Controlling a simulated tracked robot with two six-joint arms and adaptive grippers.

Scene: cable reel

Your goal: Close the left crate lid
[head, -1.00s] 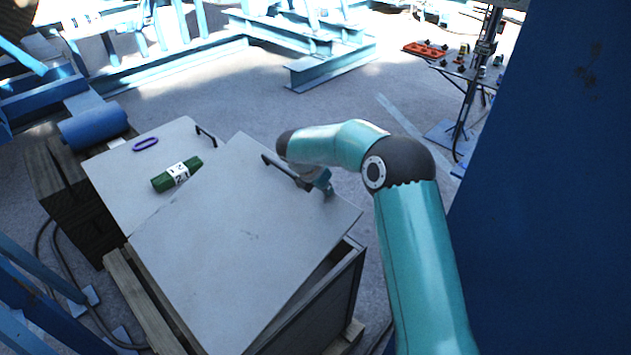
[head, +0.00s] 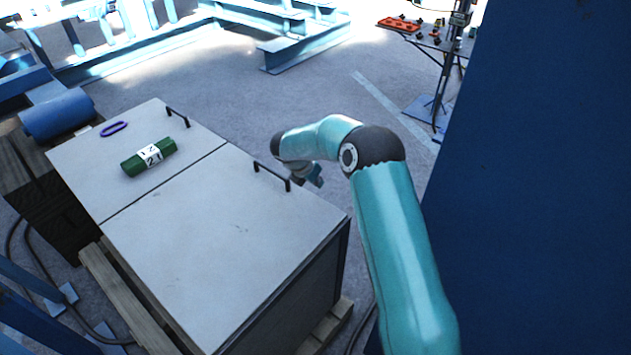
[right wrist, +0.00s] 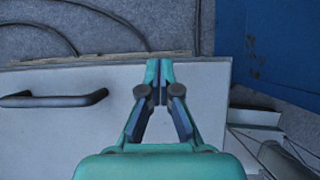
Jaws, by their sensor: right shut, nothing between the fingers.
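The crate has two pale grey lids, and both lie flat with a thin dark seam between them. In the right wrist view, the gripper (right wrist: 160,66) is shut and empty over a pale panel (right wrist: 70,135) with a dark handle (right wrist: 55,99). My left gripper is out of view.
A large blue panel (head: 530,190) stands close on the right. A blue cylinder (head: 57,114) lies on timber at the left. Cables (head: 30,270) run on the floor at the lower left. Open floor (head: 260,110) lies beyond the crate.

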